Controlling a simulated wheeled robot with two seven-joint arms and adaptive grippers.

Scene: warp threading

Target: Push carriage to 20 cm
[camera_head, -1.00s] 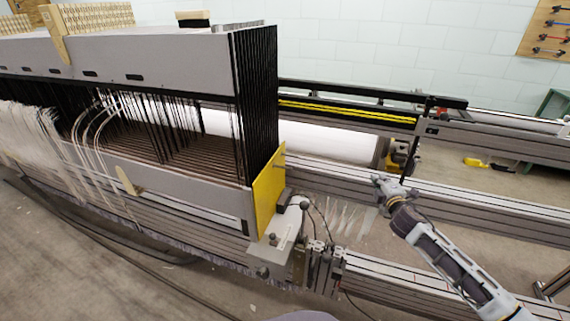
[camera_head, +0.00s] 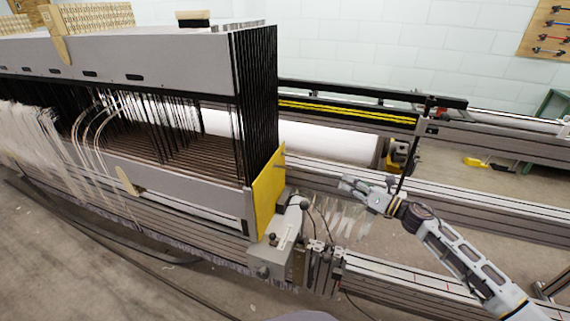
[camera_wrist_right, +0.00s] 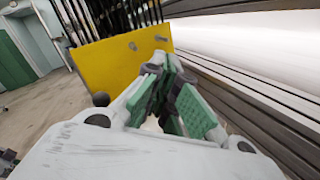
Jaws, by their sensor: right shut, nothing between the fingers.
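The carriage is the big grey frame (camera_head: 150,55) full of dark heddles, standing on the rails at the left in the head view. Its right end carries a yellow plate (camera_head: 268,195), which also fills the upper middle of the right wrist view (camera_wrist_right: 120,60). My right gripper (camera_head: 347,184) is shut and empty, to the right of the yellow plate with a visible gap in the head view. In the wrist view its fingertips (camera_wrist_right: 166,66) overlap the plate's lower right part; contact cannot be told there. My left gripper is not in view.
Grey slotted rails (camera_head: 440,188) run to the right behind and below the gripper. A small metal block with a knob (camera_head: 270,258) sits at the carriage's lower right corner, with cables beside it. A white roll (camera_head: 335,146) lies behind. Pale threads hang below my gripper.

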